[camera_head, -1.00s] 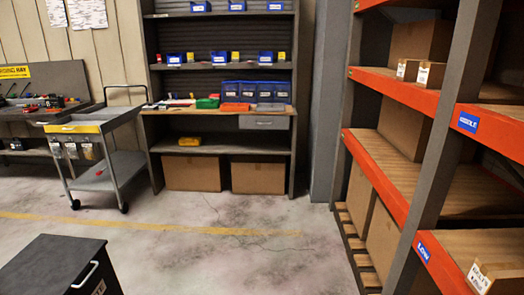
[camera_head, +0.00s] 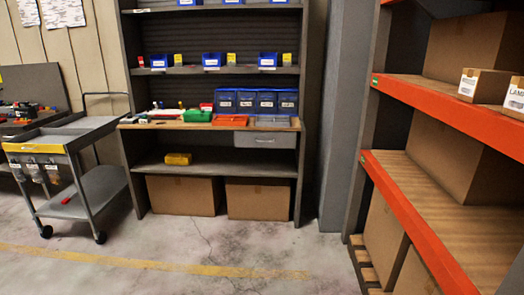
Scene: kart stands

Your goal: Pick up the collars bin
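Several bins stand on the dark shelving unit ahead, and I cannot read which one is the collars bin. A row of blue bins (camera_head: 246,101) with small white labels stands on the wooden counter. More blue bins stand apart along the shelf above, at left (camera_head: 158,62), middle (camera_head: 212,61) and right (camera_head: 268,60). On the counter, a green bin (camera_head: 197,116), a low red tray (camera_head: 230,120) and a grey tray (camera_head: 272,121) sit in front of the row. Neither of my grippers is in view.
A grey cart (camera_head: 70,190) with a yellow front edge stands left of the shelving unit. An orange-beamed rack (camera_head: 430,110) with cardboard boxes fills the right side. Two cardboard boxes (camera_head: 182,195) sit under the unit. The floor (camera_head: 190,262) in front is clear.

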